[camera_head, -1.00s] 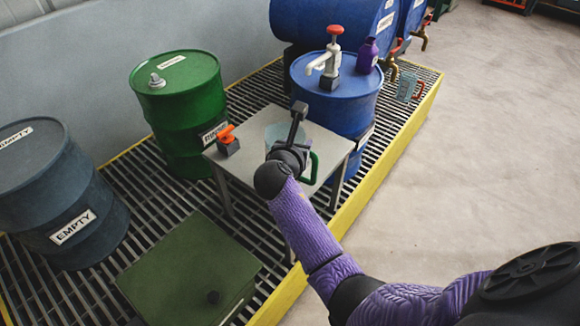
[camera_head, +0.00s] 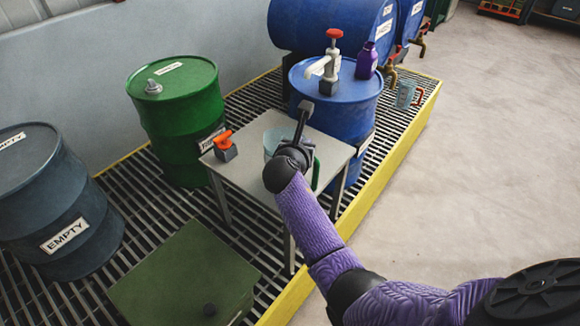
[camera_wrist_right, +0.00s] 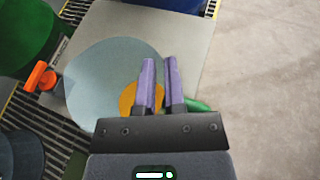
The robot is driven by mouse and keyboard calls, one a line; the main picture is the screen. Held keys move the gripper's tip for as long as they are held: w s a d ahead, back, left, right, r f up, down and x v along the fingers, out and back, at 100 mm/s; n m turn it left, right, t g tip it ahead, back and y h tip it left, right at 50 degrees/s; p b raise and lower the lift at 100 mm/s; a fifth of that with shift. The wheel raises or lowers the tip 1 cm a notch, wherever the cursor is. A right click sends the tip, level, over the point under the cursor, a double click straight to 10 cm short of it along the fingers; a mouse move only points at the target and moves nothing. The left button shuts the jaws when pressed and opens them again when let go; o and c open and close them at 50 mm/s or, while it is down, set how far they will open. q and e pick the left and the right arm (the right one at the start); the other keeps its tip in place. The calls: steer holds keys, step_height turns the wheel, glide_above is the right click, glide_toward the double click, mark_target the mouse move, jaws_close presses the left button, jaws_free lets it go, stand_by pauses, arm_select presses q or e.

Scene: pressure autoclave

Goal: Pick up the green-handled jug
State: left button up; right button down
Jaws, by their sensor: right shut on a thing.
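The green-handled jug is a pale, see-through vessel (camera_head: 271,143) on or just above the small grey table. Its green handle (camera_head: 316,174) shows at the right of my wrist. My right gripper (camera_head: 301,150) is over the jug's handle side, and its fingertips are hidden in the head view. In the right wrist view, the jug (camera_wrist_right: 105,75) is a wide pale round with an orange-yellow patch. The two purple fingers (camera_wrist_right: 160,85) lie across its right side, close together, with the green handle (camera_wrist_right: 197,104) beside them. They are shut on the handle; the grip itself is partly hidden. My left gripper is out of view.
The grey table (camera_head: 235,178) bears an orange-handled valve (camera_head: 225,147). A blue drum (camera_head: 345,110) with a white pump (camera_head: 328,70) and purple bottle (camera_head: 366,60) stands behind. A green drum (camera_head: 180,120) is left. Another jug (camera_head: 405,95) is at the yellow edge. Right floor is clear.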

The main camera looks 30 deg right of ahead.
steer(key=shift+s+f, duration=0.1)
steer(key=shift+f, duration=0.15)
stand_by(0.8)
steer(key=shift+r, duration=0.15)
